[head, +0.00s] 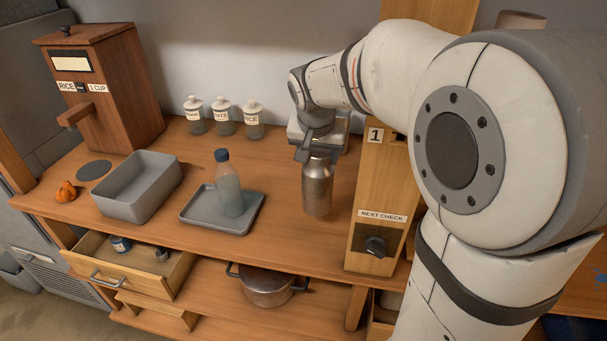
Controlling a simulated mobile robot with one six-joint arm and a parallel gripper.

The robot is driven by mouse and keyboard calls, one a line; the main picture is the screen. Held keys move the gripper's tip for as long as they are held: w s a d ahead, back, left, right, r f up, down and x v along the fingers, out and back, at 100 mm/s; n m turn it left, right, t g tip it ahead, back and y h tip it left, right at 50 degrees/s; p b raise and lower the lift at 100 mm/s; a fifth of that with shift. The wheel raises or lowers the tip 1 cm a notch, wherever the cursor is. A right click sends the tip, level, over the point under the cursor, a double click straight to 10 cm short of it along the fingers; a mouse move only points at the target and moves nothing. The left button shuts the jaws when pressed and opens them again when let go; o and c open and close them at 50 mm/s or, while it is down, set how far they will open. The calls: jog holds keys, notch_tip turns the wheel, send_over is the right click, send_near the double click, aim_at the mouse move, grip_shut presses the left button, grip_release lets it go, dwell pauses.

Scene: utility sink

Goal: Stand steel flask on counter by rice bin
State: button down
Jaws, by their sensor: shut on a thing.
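The steel flask (317,187) is upright at the right part of the wooden counter (280,215). My gripper (316,150) is shut on the flask's top from above. I cannot tell whether the flask's base touches the counter. The rice bin (100,85), a brown wooden box labelled RICE and 1 CUP, stands at the counter's far left, well away from the flask. A dark round disc (94,170) lies flat on the counter in front of the bin.
A grey tub (140,190) and a grey tray (205,215) bearing a clear bottle (228,187) stand between flask and bin. Several labelled jars (223,118) line the back. An orange pumpkin (66,192) sits front left. A wooden post (378,200) rises right of the flask. An open drawer (130,265) juts out below.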

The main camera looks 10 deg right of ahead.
aim_at(317, 175)
notch_tip(317, 175, down, 2)
jog(key=shift+w+f, duration=0.1)
jog(key=shift+a+f+p, duration=0.1)
jog(key=shift+f+p, duration=0.2)
jog(key=shift+f, duration=1.75)
jog(key=c, duration=0.6)
grip_release()
jog(key=shift+r, duration=0.2)
jog(key=v, duration=0.6)
jog(key=b+v, duration=0.1)
jog(key=v, duration=0.4)
jog(key=shift+s+r, duration=0.3)
jog(key=shift+s, duration=0.1)
